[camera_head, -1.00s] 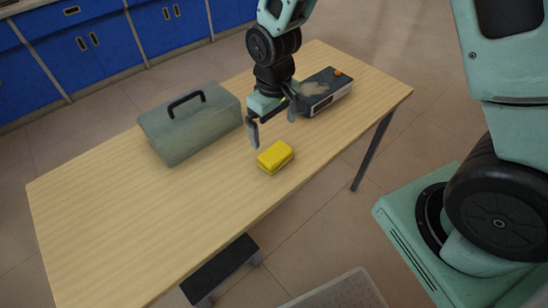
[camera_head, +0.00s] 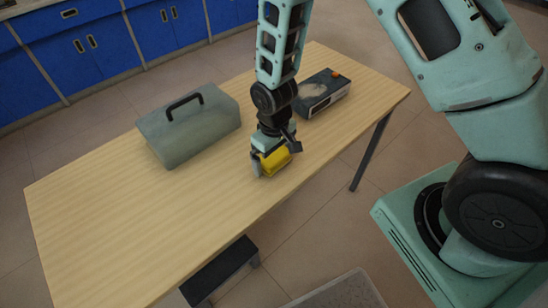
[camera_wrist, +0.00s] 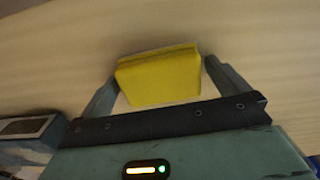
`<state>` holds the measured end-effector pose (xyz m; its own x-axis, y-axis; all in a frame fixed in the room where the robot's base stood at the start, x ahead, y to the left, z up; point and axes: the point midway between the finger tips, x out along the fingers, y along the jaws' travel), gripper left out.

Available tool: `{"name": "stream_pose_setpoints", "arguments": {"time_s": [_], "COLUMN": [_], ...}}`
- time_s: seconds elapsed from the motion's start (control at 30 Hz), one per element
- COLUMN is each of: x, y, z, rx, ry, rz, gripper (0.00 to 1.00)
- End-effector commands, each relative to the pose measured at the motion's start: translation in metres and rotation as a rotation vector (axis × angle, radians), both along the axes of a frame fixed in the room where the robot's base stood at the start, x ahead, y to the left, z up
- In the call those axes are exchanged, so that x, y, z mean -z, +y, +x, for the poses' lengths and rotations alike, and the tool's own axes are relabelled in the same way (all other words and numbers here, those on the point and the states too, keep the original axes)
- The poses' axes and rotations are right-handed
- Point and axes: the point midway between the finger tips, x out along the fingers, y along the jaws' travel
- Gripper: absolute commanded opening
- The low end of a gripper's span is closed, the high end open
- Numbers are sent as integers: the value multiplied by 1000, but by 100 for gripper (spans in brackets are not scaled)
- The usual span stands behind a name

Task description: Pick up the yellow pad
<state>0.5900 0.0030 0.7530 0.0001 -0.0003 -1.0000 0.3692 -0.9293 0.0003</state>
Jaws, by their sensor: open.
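The yellow pad (camera_head: 277,160) lies on the wooden table near its front edge, partly hidden by my gripper in the head view. My gripper (camera_head: 273,168) is down around it. In the wrist view the yellow pad (camera_wrist: 158,78) sits between the two open fingers of my gripper (camera_wrist: 158,88), one finger at each side.
A grey-green toolbox (camera_head: 190,125) with a black handle stands behind and left on the table (camera_head: 120,210). A dark box with an orange knob (camera_head: 322,92) stands behind and right; its edge also shows in the wrist view (camera_wrist: 30,128).

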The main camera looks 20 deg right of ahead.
Motion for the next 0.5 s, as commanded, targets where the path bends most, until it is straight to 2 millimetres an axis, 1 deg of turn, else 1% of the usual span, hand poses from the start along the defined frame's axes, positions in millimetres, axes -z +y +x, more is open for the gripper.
{"name": "stream_pose_setpoints", "arguments": {"time_s": [0.07,0.1,0.17,0.2,0.23,0.5], "x": [0,0,0,0,0,-1], "y": [0,0,0,0,0,0], "z": [0,0,0,0,0,0], "rx": [0,0,0,0,0,0], "ry": [0,0,0,0,0,0], "rz": [0,0,0,0,0,0], "gripper": [100,97,81,69,61,60]}}
